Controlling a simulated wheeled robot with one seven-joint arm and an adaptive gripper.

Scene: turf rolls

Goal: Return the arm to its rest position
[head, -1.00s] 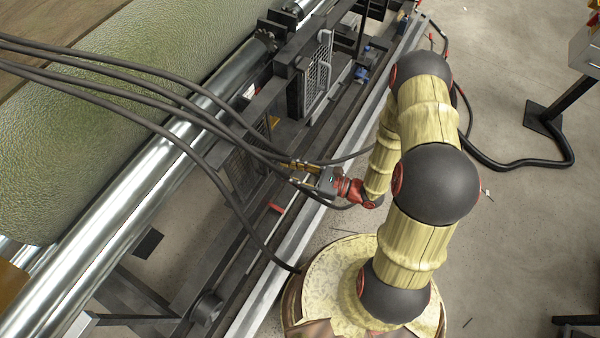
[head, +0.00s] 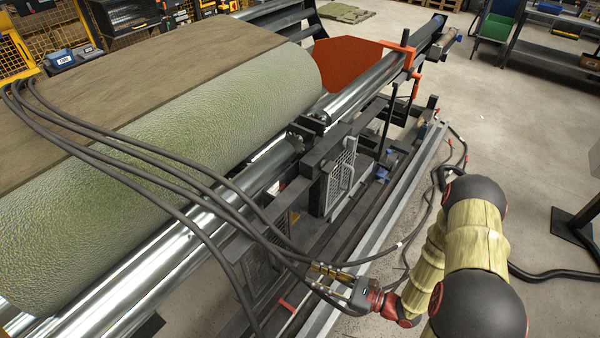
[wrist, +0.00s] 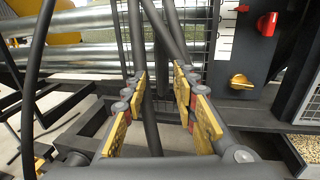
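My arm (head: 470,240) reaches from the lower right of the head view toward the machine frame. My gripper (head: 314,276) is at its end, beside the machine's long side rail and close to several dark hoses (head: 195,190). In the wrist view my gripper (wrist: 160,82) has its yellow-padded fingers apart on either side. No held object shows.
A large green turf roll (head: 200,125) lies behind steel rollers (head: 165,255) at the left. A mesh guard (head: 340,180) stands on the frame. The wrist view shows a red knob (wrist: 267,23) and a yellow knob (wrist: 241,82) ahead. Open floor (head: 490,120) lies at the right.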

